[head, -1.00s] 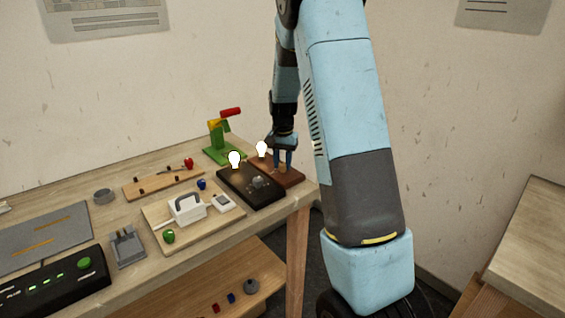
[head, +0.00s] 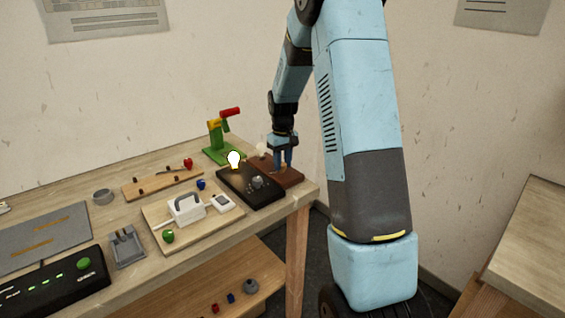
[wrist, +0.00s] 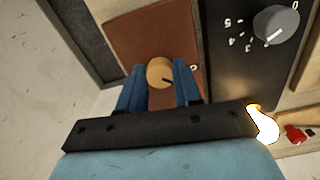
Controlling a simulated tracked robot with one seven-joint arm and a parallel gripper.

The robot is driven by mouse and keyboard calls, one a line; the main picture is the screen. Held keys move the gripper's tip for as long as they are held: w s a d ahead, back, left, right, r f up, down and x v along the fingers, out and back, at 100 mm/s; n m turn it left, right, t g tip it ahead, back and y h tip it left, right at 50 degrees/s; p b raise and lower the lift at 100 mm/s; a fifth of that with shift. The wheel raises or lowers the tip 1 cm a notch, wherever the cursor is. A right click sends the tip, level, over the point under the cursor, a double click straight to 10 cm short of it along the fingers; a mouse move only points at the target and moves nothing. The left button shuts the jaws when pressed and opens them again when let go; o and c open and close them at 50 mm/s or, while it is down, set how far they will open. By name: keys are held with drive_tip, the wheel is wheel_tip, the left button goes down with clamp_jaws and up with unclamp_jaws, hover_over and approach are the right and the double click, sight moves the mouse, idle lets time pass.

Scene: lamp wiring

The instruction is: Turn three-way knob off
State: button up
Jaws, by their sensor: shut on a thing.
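The brown board (head: 290,179) lies at the right end of the workbench. A round tan knob (wrist: 156,74) with a dark pointer mark sits on this board in the wrist view. My gripper (wrist: 160,85) has its blue fingers on both sides of the knob and is shut on it. In the head view my gripper (head: 283,160) points down over the brown board, and its fingers hide the knob. The bulb (head: 262,149) on the brown board is unlit.
Beside it, a black board (head: 264,198) carries a lit bulb (head: 234,159) and a grey numbered dial (wrist: 276,24). A green stand (head: 216,140) with a red handle is behind. Other boards and tools fill the bench to the left.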

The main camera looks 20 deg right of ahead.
sight(283, 164)
drive_tip(key=shift+w+r+n, duration=0.1)
drive_tip(key=shift+n, duration=0.6)
drive_tip(key=o, duration=1)
drive_tip(key=shift+o, duration=0.2)
wheel_tip(283, 164, up, 14)
drive_tip(key=shift+f, duration=0.2)
